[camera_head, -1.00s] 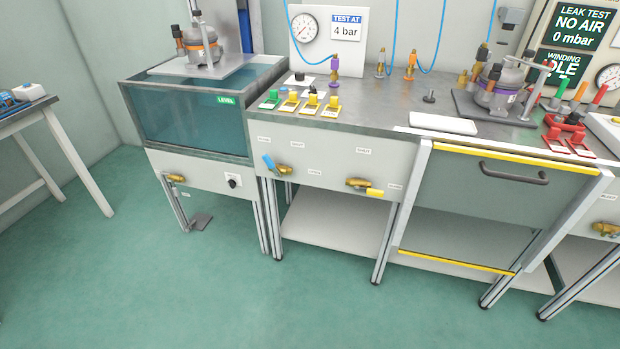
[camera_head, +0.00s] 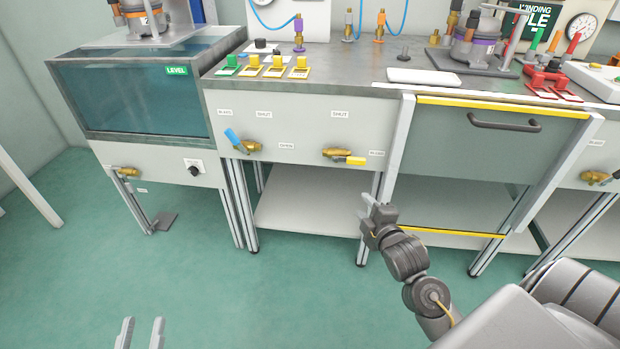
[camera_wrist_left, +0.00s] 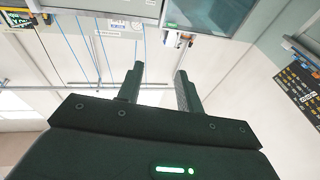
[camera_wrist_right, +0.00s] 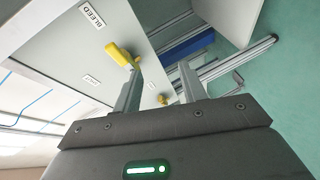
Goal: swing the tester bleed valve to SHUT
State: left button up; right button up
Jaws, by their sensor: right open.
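The tester bleed valve (camera_head: 337,153) is a brass valve on the pale bench front panel. Its yellow handle (camera_head: 356,161) lies sideways, pointing right toward the BLEED label (camera_head: 376,153). A SHUT label (camera_head: 339,114) is above the valve. The yellow handle also shows in the right wrist view (camera_wrist_right: 122,55), near the left fingertip in the picture. My right gripper (camera_head: 370,202) is open and empty, below and right of the handle, apart from it in the head view. My left gripper (camera_head: 141,324) is open and empty, low over the floor; its fingers also show in the left wrist view (camera_wrist_left: 160,70).
A second brass valve with a blue handle (camera_head: 232,138) is left on the same panel. A water tank (camera_head: 130,95) is at the left. Floor in front is clear.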

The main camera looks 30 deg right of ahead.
aim_at(358, 163)
notch_tip(358, 163, up, 6)
jog(key=d+n+t+h, duration=0.1)
jog(key=d+n+t, duration=0.1)
jog(key=b+x, duration=0.3)
jog(key=x, duration=0.7)
jog(key=shift+d+f, duration=0.1)
jog(key=shift+f, duration=0.05)
pick_arm(q)
jog(key=s+a+r+t+h, duration=0.2)
jog(key=s+r+t, duration=0.3)
jog(key=r, duration=0.3)
jog(key=shift+r+t+h, duration=0.25)
jog(key=shift+t+h, duration=0.25)
jog(key=shift+t, duration=0.4)
pick_arm(e)
jog(key=shift+w+d, duration=0.15)
jog(key=shift+w, duration=0.45)
pick_arm(q)
jog(key=shift+a, duration=0.1)
pick_arm(e)
grip_shut()
jog(key=shift+d, duration=0.1)
